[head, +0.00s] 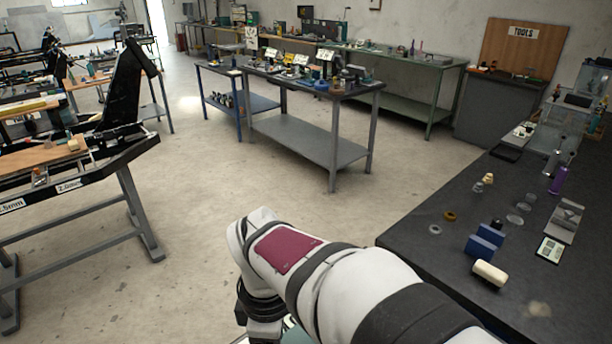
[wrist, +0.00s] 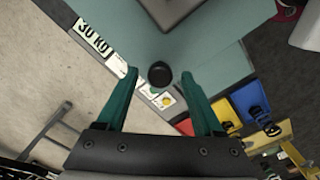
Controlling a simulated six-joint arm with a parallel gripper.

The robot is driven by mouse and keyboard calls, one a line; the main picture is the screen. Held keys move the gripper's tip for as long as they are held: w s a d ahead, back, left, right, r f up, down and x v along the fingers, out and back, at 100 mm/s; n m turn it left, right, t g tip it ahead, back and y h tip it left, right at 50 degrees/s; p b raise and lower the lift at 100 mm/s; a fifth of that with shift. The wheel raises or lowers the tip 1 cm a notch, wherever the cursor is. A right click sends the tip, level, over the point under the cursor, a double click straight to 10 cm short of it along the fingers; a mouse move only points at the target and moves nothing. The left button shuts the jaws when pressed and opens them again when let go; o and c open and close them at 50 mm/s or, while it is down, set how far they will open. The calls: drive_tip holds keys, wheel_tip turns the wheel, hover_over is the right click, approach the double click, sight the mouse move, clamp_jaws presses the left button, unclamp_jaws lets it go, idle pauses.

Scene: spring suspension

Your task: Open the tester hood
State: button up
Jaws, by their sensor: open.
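In the wrist view a teal machine panel (wrist: 222,50) fills the upper middle, with a white "30 K…" label (wrist: 92,38) along its left edge. I take it for the tester, but cannot make out which part is the hood. A round black knob (wrist: 160,76) stands out from the panel's lower corner. My gripper (wrist: 160,72) is open, its two green fingers on either side of the knob with gaps. I cannot tell whether the tips reach down to its level. In the head view my arm hides the gripper, and only a sliver of teal (head: 289,336) shows.
Below the knob are a yellow button (wrist: 167,101) and white labels. Red, yellow and blue bins (wrist: 252,100) lie to the lower right. In the head view a dark bench (head: 410,242) with small parts is on the right, and a black-framed bench (head: 80,180) is on the left. Open floor lies between.

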clamp_jaws()
idle(1.3)
